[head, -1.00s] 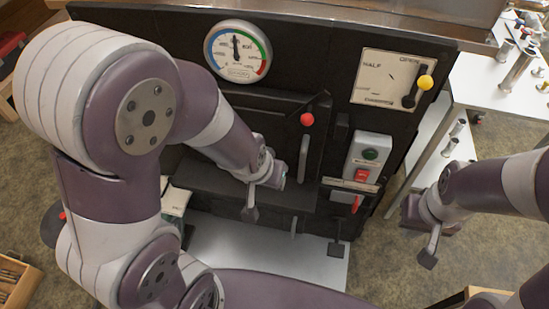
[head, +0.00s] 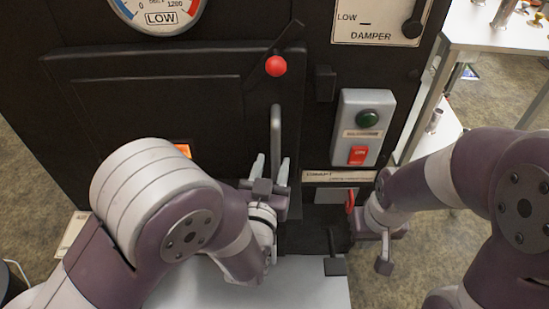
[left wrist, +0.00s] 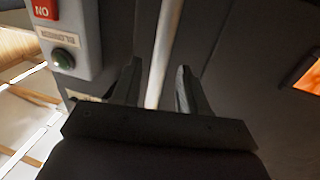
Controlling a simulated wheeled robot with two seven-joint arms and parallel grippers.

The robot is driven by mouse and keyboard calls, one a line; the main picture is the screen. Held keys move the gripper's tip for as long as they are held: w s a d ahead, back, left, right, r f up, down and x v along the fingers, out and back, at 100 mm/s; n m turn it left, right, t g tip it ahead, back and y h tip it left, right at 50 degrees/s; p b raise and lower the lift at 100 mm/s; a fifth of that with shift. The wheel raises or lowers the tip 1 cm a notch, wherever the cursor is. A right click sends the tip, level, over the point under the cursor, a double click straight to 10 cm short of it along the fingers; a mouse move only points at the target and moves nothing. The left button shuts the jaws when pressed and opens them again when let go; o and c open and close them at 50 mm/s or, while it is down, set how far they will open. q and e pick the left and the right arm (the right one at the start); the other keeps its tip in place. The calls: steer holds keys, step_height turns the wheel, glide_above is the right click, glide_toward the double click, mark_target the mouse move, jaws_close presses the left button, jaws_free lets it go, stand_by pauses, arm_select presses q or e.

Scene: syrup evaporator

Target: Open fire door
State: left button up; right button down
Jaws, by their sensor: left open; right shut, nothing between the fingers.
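The black fire door (head: 155,105) is on the front of the dark evaporator and looks shut. A red-knobbed latch (head: 276,66) slants across its upper right. An upright grey bar handle (head: 276,128) stands below the knob; it also shows in the left wrist view (left wrist: 164,45). My left gripper (head: 271,165) is open at the handle's lower part. In the left wrist view its fingers (left wrist: 160,85) stand on both sides of the bar, with gaps. My right gripper (head: 383,236) is shut and empty, right of the door and low; its fingertips are not clear.
Right of the door is a blower switch box with a green button (head: 368,120) and a red switch (head: 357,155). A damper plate (head: 380,20) is above it. An orange glow (head: 183,150) shows at the door's opening. A white table (head: 500,35) stands at the right.

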mark_target(275, 158)
arm_select(q)
steer(key=shift+w+d+b, duration=0.15)
steer(key=shift+w+d, duration=0.05)
steer(key=shift+w, duration=0.75)
steer(key=shift+w+d+b, duration=0.15)
steer(key=shift+w+d, duration=0.05)
steer(key=shift+w, duration=0.75)
steer(key=shift+c, duration=0.3)
jaws_close()
